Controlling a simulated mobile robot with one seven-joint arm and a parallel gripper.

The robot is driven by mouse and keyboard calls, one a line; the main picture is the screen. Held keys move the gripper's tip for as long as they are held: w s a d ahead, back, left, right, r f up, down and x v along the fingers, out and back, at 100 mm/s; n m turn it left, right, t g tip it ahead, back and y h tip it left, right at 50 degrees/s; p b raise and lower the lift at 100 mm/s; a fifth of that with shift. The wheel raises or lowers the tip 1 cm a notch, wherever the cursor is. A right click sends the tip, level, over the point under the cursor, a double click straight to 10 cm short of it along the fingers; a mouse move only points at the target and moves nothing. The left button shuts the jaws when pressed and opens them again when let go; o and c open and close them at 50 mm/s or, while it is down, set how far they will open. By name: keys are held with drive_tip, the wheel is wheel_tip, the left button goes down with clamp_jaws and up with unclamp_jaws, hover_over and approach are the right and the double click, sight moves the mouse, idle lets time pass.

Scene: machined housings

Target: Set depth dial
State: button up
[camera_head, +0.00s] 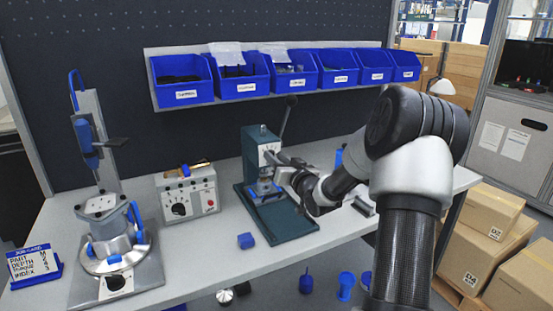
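A green bench press (258,150) with a lever stands mid-bench on a dark green base. My gripper (275,162) reaches in from the right to the front of the press head. Its fingertips are at or very near the press head, too small to tell whether they touch it or are open or shut. Any dial there is hidden or too small to make out. A beige control box (201,190) left of the press has a black round knob (179,209) on its front. A job card (32,263) at the far left lists part, depth, torque and index; its values are not clearly legible.
A fixture (118,262) with a silver round housing and blue clamps stands on the left. Blue bins (240,86) line the shelf behind. Blue items and cardboard boxes (486,212) are below or beside the bench.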

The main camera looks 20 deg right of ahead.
clamp_jaws()
drive_tip(key=shift+b, duration=0.3)
drive_tip(key=n+b, duration=0.4)
drive_tip(key=b, duration=0.1)
drive_tip(key=n+b, duration=0.1)
drive_tip(key=b, duration=0.1)
drive_tip(key=shift+a+n, duration=0.25)
drive_tip(key=shift+n, duration=0.15)
unclamp_jaws()
